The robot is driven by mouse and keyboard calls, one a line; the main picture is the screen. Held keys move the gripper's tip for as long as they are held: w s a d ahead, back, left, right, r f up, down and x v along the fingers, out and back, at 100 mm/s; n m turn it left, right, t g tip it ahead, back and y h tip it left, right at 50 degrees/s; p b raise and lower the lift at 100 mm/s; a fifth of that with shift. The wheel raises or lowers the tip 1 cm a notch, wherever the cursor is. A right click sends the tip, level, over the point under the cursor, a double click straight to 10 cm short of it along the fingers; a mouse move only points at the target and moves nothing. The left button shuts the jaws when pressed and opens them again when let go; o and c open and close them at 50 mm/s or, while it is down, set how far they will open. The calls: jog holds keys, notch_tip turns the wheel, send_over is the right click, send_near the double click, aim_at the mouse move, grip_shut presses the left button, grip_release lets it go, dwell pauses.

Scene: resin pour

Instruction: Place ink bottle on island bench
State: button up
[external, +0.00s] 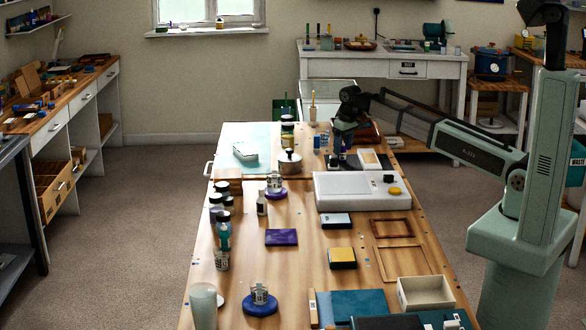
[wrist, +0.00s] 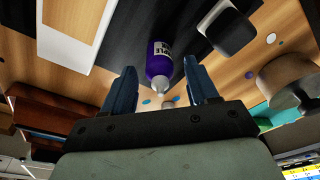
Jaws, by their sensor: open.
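The island bench (external: 290,272) is the long wooden table in the middle of the external view. My gripper (external: 340,138) is over its far part. In the wrist view my gripper (wrist: 161,88) is open, with one blue finger on each side of the pale tip of a purple bottle (wrist: 160,60). This bottle has a white label and looks like the ink bottle. I cannot tell whether it touches a finger. In the external view the bottle is small and hard to make out under my gripper.
A white box-like device (external: 345,192) stands on the bench, near side of my gripper. A lidded pot (external: 290,162) stands to the left. Several dark-capped bottles line the left edge. Bare wood shows around the purple booklet (external: 281,237).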

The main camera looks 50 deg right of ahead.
notch_tip(320, 180, up, 10)
jog(key=s, duration=0.1)
jog(key=shift+s+f, duration=0.15)
jog(key=shift+s, duration=0.1)
